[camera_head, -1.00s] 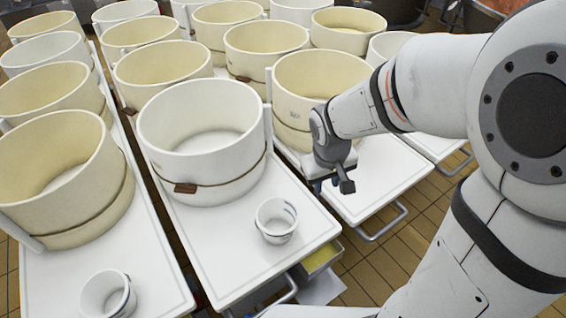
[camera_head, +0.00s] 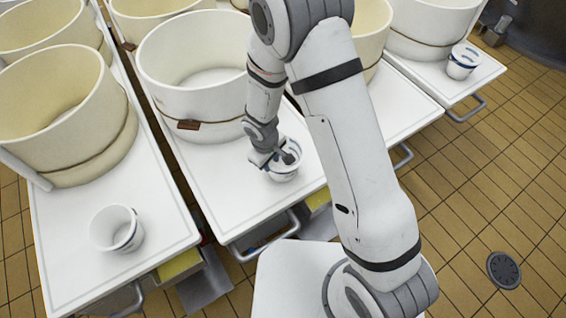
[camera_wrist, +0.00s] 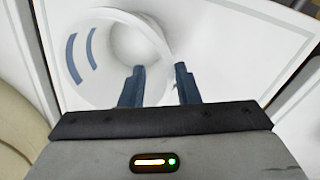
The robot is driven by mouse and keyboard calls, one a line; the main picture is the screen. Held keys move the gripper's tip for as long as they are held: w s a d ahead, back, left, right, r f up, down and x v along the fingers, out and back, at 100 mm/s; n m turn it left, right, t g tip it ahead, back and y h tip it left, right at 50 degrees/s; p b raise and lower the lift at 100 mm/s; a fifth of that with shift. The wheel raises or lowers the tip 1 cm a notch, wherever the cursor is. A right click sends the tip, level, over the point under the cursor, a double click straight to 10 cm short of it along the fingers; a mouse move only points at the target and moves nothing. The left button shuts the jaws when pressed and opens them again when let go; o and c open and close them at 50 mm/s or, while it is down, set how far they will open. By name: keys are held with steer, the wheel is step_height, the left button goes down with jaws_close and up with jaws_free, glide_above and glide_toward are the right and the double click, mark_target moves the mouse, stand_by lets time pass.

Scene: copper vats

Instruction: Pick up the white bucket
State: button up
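A small white bucket (camera_head: 283,177) with a dark blue band near its rim stands upright on the front end of the middle white table (camera_head: 225,215). My gripper (camera_head: 287,158) is down at its rim and hides part of it. In the wrist view the bucket (camera_wrist: 112,52) shows its round mouth and blue stripes. My gripper's two dark fingers (camera_wrist: 158,78) are apart, one over the mouth and one outside the rim, with the rim wall between them. I cannot tell if they touch it.
Similar small buckets stand on the left table (camera_head: 117,229) and the right table (camera_head: 463,62). A large cream tub (camera_head: 195,65) stands just behind the middle bucket. Other big tubs fill the tables behind. Tiled floor (camera_head: 500,200) is free at right.

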mark_target(271, 173)
step_height(271, 173, down, 6)
steer(key=shift+w+f+b, duration=0.15)
steer(key=shift+b, duration=0.5)
steer(key=shift+c, duration=0.2)
jaws_close()
